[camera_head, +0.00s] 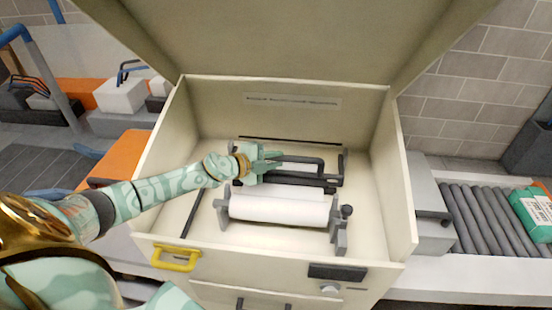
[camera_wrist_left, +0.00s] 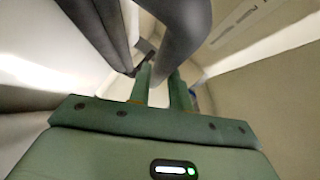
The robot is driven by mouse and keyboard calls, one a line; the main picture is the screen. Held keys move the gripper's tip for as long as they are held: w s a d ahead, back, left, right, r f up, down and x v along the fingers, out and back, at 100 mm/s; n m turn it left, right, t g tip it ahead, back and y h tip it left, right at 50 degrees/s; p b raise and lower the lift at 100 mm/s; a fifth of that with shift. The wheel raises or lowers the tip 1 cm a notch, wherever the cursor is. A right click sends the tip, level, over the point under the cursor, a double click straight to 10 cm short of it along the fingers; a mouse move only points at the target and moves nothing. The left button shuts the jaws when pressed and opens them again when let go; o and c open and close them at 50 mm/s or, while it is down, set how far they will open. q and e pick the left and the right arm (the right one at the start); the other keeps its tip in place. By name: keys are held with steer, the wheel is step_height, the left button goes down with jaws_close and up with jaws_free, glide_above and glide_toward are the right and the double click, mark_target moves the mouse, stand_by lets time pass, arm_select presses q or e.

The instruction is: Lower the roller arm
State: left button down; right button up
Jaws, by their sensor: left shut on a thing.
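The roller arm (camera_head: 298,180) is a dark grey bar with a raised bent handle (camera_head: 305,159), inside an open beige cabinet. A white roller (camera_head: 279,207) lies in front of it between grey end brackets. My left gripper (camera_head: 270,161) is at the left end of the handle and is shut on it; the fingers partly hide that end. In the left wrist view the green fingers (camera_wrist_left: 163,88) meet a thick dark tube (camera_wrist_left: 178,40), with other dark tubes at the left. My right gripper is not in view.
The cabinet's raised lid (camera_head: 285,40) hangs above, and its side walls enclose the roller. A yellow handle (camera_head: 175,258) is at the front left and a dark latch (camera_head: 337,272) at the front right. A roller conveyor (camera_head: 485,215) with a green box (camera_head: 535,213) is at the right.

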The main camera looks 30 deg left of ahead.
arm_select(q)
steer(key=shift+s+d+f, duration=0.1)
steer(key=shift+s+f, duration=0.15)
steer(key=shift+f, duration=0.25)
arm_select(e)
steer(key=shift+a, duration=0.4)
arm_select(q)
steer(key=shift+s+d+f, duration=0.1)
steer(key=shift+f, duration=0.15)
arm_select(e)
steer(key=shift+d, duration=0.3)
arm_select(q)
steer(key=c, duration=1.3)
jaws_free()
steer(key=shift+r, duration=0.1)
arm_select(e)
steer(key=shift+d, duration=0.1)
arm_select(q)
steer(key=shift+r, duration=0.2)
steer(key=v, duration=1.6)
steer(key=shift+a, duration=0.2)
